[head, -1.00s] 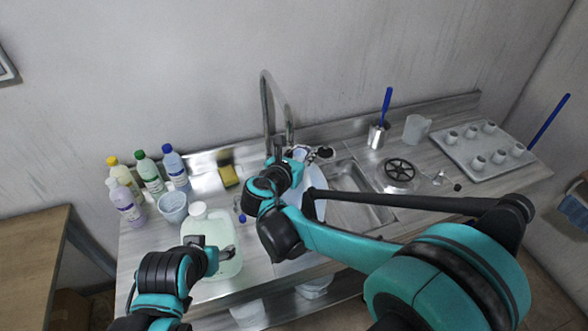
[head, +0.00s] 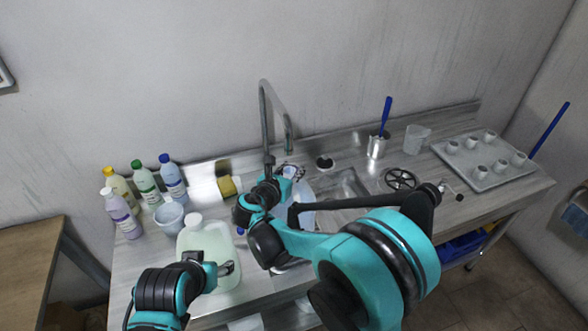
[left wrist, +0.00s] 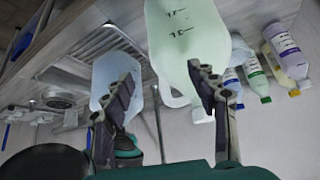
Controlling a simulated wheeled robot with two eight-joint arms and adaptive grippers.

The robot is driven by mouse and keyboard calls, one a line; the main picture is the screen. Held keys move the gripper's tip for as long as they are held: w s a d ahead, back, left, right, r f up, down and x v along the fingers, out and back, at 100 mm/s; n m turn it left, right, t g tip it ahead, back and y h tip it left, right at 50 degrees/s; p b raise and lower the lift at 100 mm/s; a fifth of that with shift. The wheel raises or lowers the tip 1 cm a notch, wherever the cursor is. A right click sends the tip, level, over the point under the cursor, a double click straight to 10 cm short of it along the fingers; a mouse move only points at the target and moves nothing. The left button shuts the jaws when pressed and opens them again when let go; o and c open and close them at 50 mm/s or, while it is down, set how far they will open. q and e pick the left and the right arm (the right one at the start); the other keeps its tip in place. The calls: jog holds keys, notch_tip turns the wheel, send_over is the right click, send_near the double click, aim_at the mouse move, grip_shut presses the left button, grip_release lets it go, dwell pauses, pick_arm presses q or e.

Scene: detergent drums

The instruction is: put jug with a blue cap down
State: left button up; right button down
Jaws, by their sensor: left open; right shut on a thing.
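The jug, pale bluish and translucent, shows in part behind my right gripper in the head view (head: 302,196), at the left side of the sink. It also shows in the left wrist view (left wrist: 112,78). My right gripper (head: 277,185) is shut on it; the arm hides most of the jug, and I cannot tell whether its base touches the counter. A small blue spot (head: 240,231) shows left of the right gripper; I cannot tell if it is the cap. My left gripper (left wrist: 163,95) is open and empty, beside a pale green jug with a white cap (head: 207,240).
Several bottles (head: 145,185) and a small bucket (head: 169,215) stand at the counter's left. A sponge (head: 228,186) lies at the back, near the tall faucet (head: 265,120). A tray of cups (head: 470,180) is at the right, with a clear pitcher (head: 416,138) beside it.

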jog(key=shift+f+b, duration=0.4)
jog(key=shift+f, duration=0.15)
jog(key=c, duration=1.2)
grip_release()
jog(key=shift+r, duration=0.1)
